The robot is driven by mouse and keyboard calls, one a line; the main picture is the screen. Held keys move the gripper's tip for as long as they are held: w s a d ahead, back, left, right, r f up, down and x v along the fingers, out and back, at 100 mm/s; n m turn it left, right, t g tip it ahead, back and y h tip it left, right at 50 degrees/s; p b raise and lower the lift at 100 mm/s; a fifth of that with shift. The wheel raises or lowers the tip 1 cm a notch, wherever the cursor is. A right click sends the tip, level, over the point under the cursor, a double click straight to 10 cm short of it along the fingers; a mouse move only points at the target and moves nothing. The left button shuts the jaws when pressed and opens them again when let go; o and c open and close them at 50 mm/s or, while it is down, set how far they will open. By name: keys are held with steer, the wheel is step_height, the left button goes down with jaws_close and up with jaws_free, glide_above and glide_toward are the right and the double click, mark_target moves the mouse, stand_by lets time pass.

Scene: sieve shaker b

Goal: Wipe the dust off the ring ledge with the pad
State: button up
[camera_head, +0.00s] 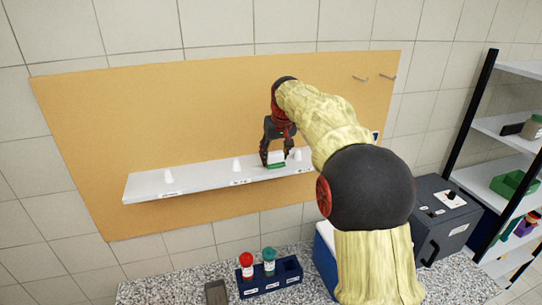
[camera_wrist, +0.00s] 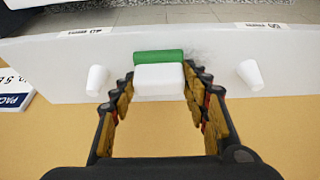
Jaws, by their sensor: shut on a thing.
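The ring ledge (camera_head: 205,180) is a long white shelf on a tan board, with small white pegs (camera_head: 168,176) along it. My gripper (camera_head: 277,158) is over the right part of the ledge, between two pegs. It is shut on the pad, a block with a white top and a green layer (camera_head: 276,166). In the wrist view the pad (camera_wrist: 159,77) sits between the fingers (camera_wrist: 160,84), against the ledge surface (camera_wrist: 55,55). A faint grey dust smudge (camera_wrist: 205,50) shows beside the pad's green end. The ledge under the pad is hidden.
White pegs stand on both sides of the pad, left (camera_wrist: 96,80) and right (camera_wrist: 250,74). Below is a speckled counter (camera_head: 170,289) with a dark blue rack (camera_head: 270,279) holding red-capped and green-capped bottles. A grey box (camera_head: 447,215) and shelving (camera_head: 500,130) stand at right.

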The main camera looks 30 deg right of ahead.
steer(key=shift+w+a, duration=0.25)
steer(key=shift+a, duration=1)
steer(key=shift+w+a, duration=0.2)
steer(key=shift+a, duration=1.1)
steer(key=shift+w+a, duration=0.25)
steer(key=shift+a, duration=1)
step_height(320, 180, up, 6)
steer(key=p, duration=0.4)
steer(key=shift+p, duration=0.3)
steer(key=shift+w+r, duration=0.1)
step_height(320, 180, up, 3)
steer(key=shift+f+p, duration=0.1)
steer(key=shift+p, duration=0.8)
steer(key=shift+f, duration=0.1)
steer(key=shift+f+b, duration=2.4)
steer(key=shift+f, duration=1)
